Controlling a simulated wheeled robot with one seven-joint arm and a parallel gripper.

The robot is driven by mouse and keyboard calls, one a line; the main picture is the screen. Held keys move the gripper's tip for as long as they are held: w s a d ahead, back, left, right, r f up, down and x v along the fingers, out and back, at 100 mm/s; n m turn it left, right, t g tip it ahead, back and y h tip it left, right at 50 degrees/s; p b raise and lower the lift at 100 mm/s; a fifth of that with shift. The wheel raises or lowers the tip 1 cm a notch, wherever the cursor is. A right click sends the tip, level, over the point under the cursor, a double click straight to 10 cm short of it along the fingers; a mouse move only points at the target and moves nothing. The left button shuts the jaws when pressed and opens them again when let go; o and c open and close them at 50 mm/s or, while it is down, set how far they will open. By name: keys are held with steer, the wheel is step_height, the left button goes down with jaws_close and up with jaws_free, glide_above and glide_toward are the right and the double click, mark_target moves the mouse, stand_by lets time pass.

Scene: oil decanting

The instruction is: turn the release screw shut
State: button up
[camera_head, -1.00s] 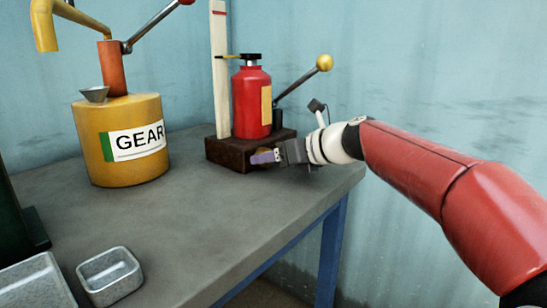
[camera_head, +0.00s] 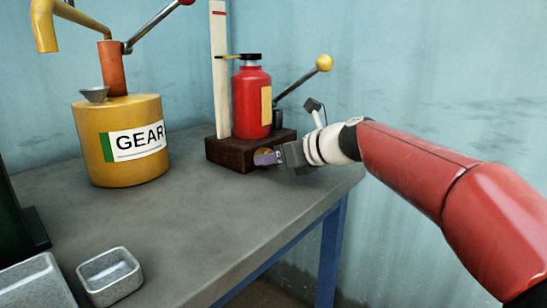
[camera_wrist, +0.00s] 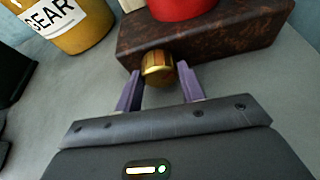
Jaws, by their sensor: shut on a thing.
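The release screw (camera_wrist: 157,65) is a ribbed brass knob on the front face of the dark brown base block (camera_wrist: 225,32). My gripper (camera_wrist: 157,72) has its two purple fingers on either side of the knob, shut on it. In the head view my gripper (camera_head: 262,157) is at the front of the base block (camera_head: 225,152), with only a bit of the brass knob showing behind the fingers. A red bottle jack (camera_head: 250,100) with a black cap stands upright on the block.
A yellow drum marked GEAR (camera_head: 125,165) with a pump stands to the left. A lever with a yellow ball (camera_head: 324,63) rises right of the jack. A small metal tray (camera_head: 110,278) sits front left. The table middle is clear.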

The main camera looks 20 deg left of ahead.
steer(key=n+t, duration=0.1)
steer(key=n+b, duration=0.1)
steer(key=shift+s+a+f+n+t+h, duration=0.1)
steer(key=shift+s+n+t+h, duration=0.05)
steer(key=shift+n+t+h, duration=0.2)
steer(key=shift+n+t+b, duration=0.55)
steer(key=shift+n+b, duration=0.05)
steer(key=shift+n, duration=0.15)
steer(key=o, duration=1)
steer(key=shift+v, duration=3.95)
